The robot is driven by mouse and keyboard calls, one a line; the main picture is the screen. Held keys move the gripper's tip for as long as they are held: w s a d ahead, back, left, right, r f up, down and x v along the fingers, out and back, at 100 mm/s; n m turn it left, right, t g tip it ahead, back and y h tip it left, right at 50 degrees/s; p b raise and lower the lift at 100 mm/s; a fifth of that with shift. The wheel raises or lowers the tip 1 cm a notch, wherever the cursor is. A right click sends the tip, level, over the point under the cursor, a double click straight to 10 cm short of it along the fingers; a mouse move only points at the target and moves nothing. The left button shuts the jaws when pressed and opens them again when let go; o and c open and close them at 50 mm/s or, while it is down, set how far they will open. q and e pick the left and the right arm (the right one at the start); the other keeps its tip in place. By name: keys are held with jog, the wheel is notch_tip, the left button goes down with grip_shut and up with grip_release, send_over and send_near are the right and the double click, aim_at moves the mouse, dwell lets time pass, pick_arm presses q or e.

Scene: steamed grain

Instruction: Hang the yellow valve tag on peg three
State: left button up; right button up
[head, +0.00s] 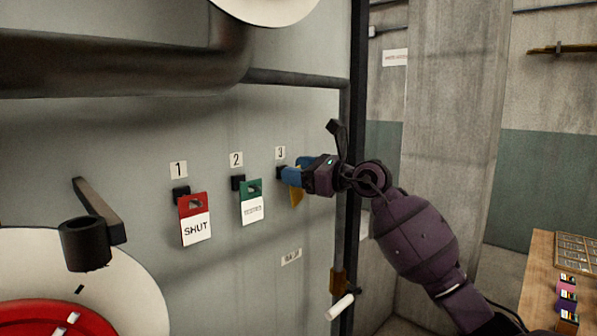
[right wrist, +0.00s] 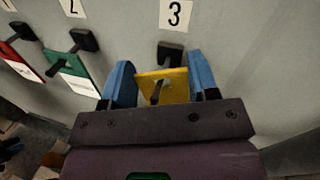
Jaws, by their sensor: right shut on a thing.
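The yellow valve tag (head: 296,197) is at peg three, partly hidden behind my right gripper (head: 290,175) in the head view. In the right wrist view the tag (right wrist: 176,80) sits between the two blue fingers of the right gripper (right wrist: 162,82), which is shut on it. Peg three (right wrist: 169,54) has its dark block just behind the tag's top edge, under the "3" label (right wrist: 174,14). A dark rod shows at the tag's hole and appears to pass through it. My left gripper is not in view.
A red "SHUT" tag (head: 195,220) hangs on peg one and a green tag (head: 251,203) on peg two, left of my gripper. A black lever (head: 98,212) sticks out at left. A wooden table (head: 540,270) stands at right.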

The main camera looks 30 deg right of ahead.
jog(key=o, duration=1)
jog(key=b+v, duration=0.2)
jog(key=v, duration=0.8)
jog(key=shift+s+d, duration=0.25)
jog(key=shift+s, duration=0.05)
